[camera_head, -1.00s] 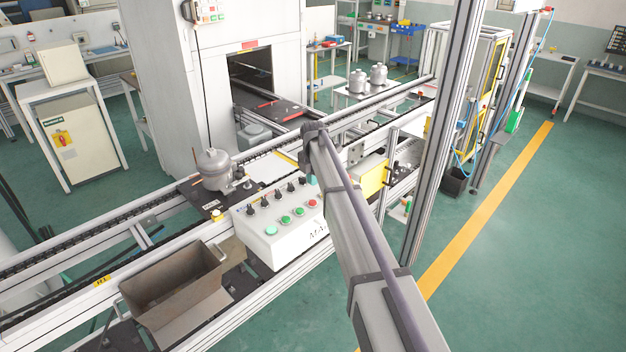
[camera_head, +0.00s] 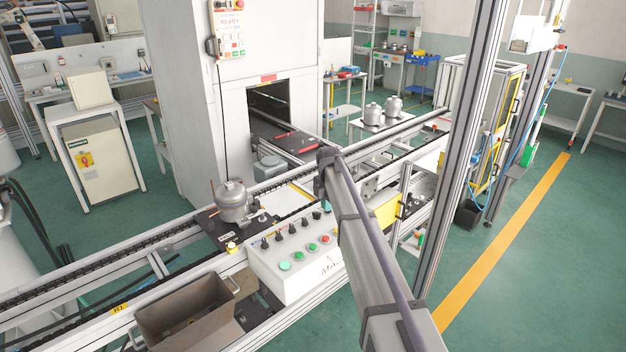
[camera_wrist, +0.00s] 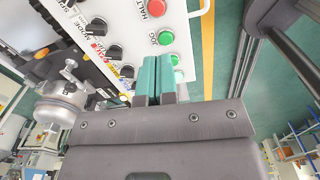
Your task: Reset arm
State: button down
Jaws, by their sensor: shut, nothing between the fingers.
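My gripper shows in the wrist view (camera_wrist: 154,80), with its two green fingers shut against each other and nothing between them. In that view it points toward the white control box (camera_wrist: 130,28) with buttons and knobs. In the head view my arm reaches up from the lower right, and the gripper is mostly hidden behind the arm's end. The control box (camera_head: 290,275) stands on the line's near side, just left of my arm. A grey compressor (camera_head: 233,203) sits upright on a dark plate on the conveyor; it also shows in the wrist view (camera_wrist: 62,104).
A brown metal bin (camera_head: 188,308) hangs at the near side of the conveyor (camera_head: 110,285). A tall white machine (camera_head: 205,110) with an opening stands behind. An aluminium post (camera_head: 462,130) rises right of my arm. Open green floor lies farther right.

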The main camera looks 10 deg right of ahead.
jog(key=s+f+m+b, duration=0.2)
jog(key=s+m, duration=0.6)
jog(key=s, duration=0.5)
jog(key=s+f+m+b, duration=0.3)
jog(key=s+m, duration=0.4)
jog(key=s, duration=0.7)
jog(key=s+f+m+b, duration=0.2)
jog(key=s+m, duration=0.6)
jog(key=s, duration=0.5)
jog(key=shift+s+f+m+b, duration=0.3)
jog(key=shift+s, duration=0.05)
